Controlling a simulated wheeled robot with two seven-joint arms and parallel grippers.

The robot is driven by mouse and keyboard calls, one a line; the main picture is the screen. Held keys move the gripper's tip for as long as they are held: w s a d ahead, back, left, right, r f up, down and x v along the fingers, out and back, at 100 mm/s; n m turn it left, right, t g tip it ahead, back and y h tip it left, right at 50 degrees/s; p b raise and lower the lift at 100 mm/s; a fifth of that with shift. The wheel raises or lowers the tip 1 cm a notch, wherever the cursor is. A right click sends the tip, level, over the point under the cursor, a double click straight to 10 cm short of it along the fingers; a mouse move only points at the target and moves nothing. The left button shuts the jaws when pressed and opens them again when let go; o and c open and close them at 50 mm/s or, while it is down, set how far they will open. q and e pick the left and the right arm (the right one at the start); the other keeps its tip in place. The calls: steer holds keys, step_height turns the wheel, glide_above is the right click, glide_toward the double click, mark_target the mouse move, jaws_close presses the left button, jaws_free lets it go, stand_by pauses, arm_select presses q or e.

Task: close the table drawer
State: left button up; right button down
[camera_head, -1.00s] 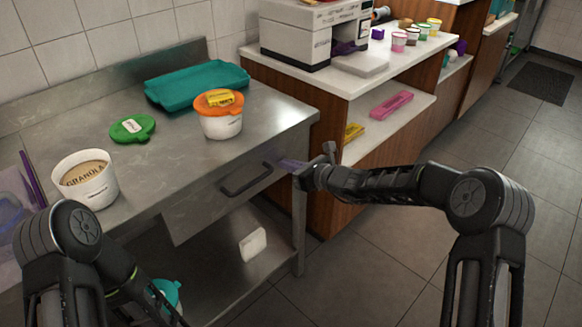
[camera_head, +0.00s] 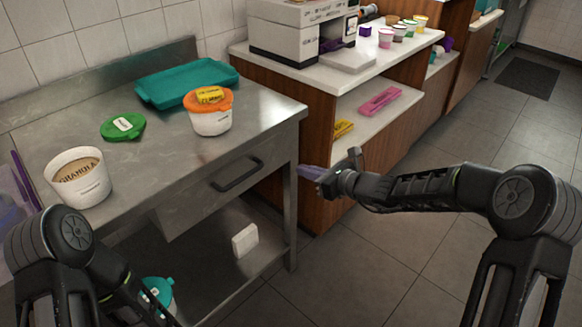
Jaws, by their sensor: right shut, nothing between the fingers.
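The metal table (camera_head: 170,170) has a drawer (camera_head: 205,205) with a dark bar handle (camera_head: 238,175) on its front. The drawer front sits close under the tabletop edge; I cannot tell whether a small gap is left.
On the tabletop are a granola tub (camera_head: 78,177), a green lid (camera_head: 122,126), an orange-lidded tub (camera_head: 210,112) and a teal tray (camera_head: 187,82). A white block (camera_head: 245,240) is on the lower shelf. A wooden counter (camera_head: 305,145) stands to the right.

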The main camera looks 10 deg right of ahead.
steer(key=shift+v, duration=1.6)
steer(key=s+d+f+n+g+h+p, duration=0.1)
steer(key=s+f+n+g+h+p, duration=0.4)
steer(key=s+f+n, duration=1.2)
steer(key=s+a+f+n+g+p, duration=0.1)
steer(key=s+a+f+n, duration=0.1)
steer(key=s, duration=0.5)
steer(key=s+a+f+n+g+p, duration=0.1)
steer(key=s+a+f+n+g, duration=0.1)
steer(key=s, duration=0.5)
steer(key=s+a+f+n+g+p, duration=0.1)
steer(key=s+a+f+n+g, duration=0.1)
steer(key=s+a+n, duration=0.2)
steer(key=s+n, duration=0.1)
steer(key=s, duration=0.2)
steer(key=shift+s+f, duration=0.2)
steer(key=shift+f, duration=0.2)
